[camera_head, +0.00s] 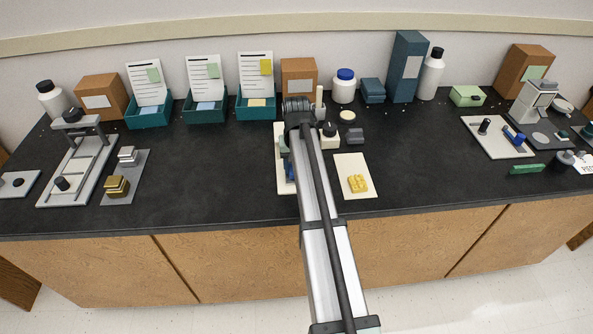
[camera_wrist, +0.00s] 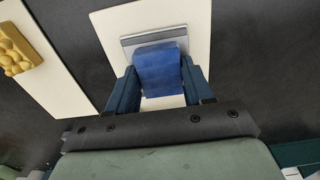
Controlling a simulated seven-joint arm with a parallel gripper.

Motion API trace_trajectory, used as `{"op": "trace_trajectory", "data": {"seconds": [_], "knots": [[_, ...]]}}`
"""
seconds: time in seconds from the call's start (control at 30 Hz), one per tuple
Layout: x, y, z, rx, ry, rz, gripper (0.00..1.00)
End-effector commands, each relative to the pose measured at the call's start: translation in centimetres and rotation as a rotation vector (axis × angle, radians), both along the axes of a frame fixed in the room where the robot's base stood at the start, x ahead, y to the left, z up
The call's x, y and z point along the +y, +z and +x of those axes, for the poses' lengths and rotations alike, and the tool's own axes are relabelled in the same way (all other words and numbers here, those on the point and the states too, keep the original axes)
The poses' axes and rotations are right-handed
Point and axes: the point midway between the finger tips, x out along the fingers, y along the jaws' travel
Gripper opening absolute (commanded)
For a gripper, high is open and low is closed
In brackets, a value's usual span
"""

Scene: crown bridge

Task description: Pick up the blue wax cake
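The blue wax cake (camera_wrist: 160,66) is a blue block in the wrist view. It is over a pale board (camera_wrist: 115,32), in front of a grey bar (camera_wrist: 132,40). My gripper (camera_wrist: 161,86) has one dark blue finger on the cake's left and one on its right. The fingers look very close to the cake's sides, but I cannot tell whether they press on it. In the head view my arm covers most of the gripper and the board; a small blue patch (camera_head: 289,170) shows just left of the arm.
A yellow moulded cake (camera_head: 358,184) lies on a cream mat (camera_head: 352,162) right of my arm. A dark grey block (camera_head: 355,136) stands behind that mat. Teal bins with cards line the back. A grey plate with gold and silver blocks (camera_head: 117,188) is at left.

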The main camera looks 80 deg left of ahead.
Motion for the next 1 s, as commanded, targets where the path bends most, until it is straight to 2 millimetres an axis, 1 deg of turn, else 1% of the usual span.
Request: {"op": "trace_trajectory", "data": {"seconds": [0.03,0.3,0.33,0.37,0.57,0.67,0.77,1.0], "knots": [[0.0,0.0,0.0,0.0,0.0,0.0,0.45],[0.0,0.0,0.0,0.0,0.0,0.0,0.2],[0.0,0.0,0.0,0.0,0.0,0.0,0.19],[0.0,0.0,0.0,0.0,0.0,0.0,0.14],[0.0,0.2,0.0,0.0,0.0,0.0,0.13],[0.0,0.9,0.0,0.0,0.0,0.0,0.13],[0.1,2.2,0.0,0.0,0.0,0.002,0.13],[0.1,6.5,0.0,0.0,0.001,0.001,0.13]]}}
